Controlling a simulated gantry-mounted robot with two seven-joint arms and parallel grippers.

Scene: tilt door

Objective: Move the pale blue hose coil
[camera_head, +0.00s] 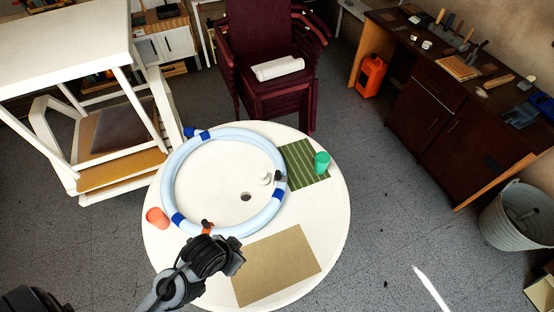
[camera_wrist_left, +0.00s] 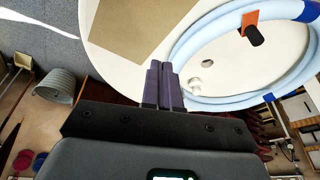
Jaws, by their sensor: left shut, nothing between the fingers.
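The pale blue hose coil (camera_head: 168,165) lies as a large ring with dark blue bands on the round white table (camera_head: 333,215). An orange tab with a black knob (camera_head: 207,225) sits on its near side; the coil (camera_wrist_left: 183,52) and the tab (camera_wrist_left: 250,28) also show in the left wrist view. A second dark knob (camera_head: 281,177) is on the ring's right side. My left gripper (camera_head: 238,263) is shut and empty, apart from the coil on its near side. Its fingers (camera_wrist_left: 160,68) show pressed together in the left wrist view. My right gripper is not in view.
A salmon cup (camera_head: 157,217) stands left of the ring. A green cup (camera_head: 322,162) stands on a green striped mat (camera_head: 300,160) at right. A tan mat (camera_head: 277,266) covers the near table. A small white object (camera_head: 265,178) stands inside the ring. Stacked maroon chairs (camera_head: 262,45) stand behind.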

